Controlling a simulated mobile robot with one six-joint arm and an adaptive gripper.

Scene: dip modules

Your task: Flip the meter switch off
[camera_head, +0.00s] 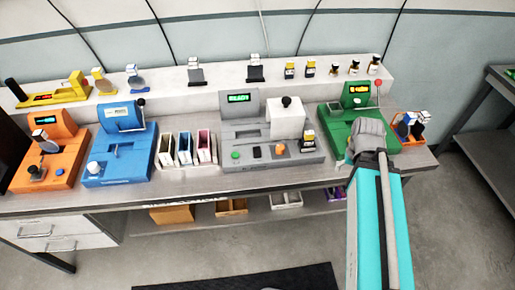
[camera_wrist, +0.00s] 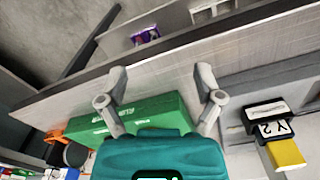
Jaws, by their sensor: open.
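Several modules with small screens stand on the bench, and no readable label tells me which is the meter. The grey module (camera_head: 240,133) has a lit green screen (camera_head: 237,98), a small black switch (camera_head: 257,152), a green button and an orange knob along its front. The green module (camera_head: 335,118) has a lit yellow screen and a red-tipped lever (camera_head: 378,83). My gripper (camera_wrist: 161,73) is open and empty over the front of the green module, which also shows in the wrist view (camera_wrist: 150,107). In the head view my wrist hides part of that module.
A blue module (camera_head: 120,165) and an orange module (camera_head: 52,172) stand left, with upright slotted holders (camera_head: 185,150) beside them. An orange tray (camera_head: 410,130) with bottles sits right. A raised shelf (camera_head: 225,77) runs behind.

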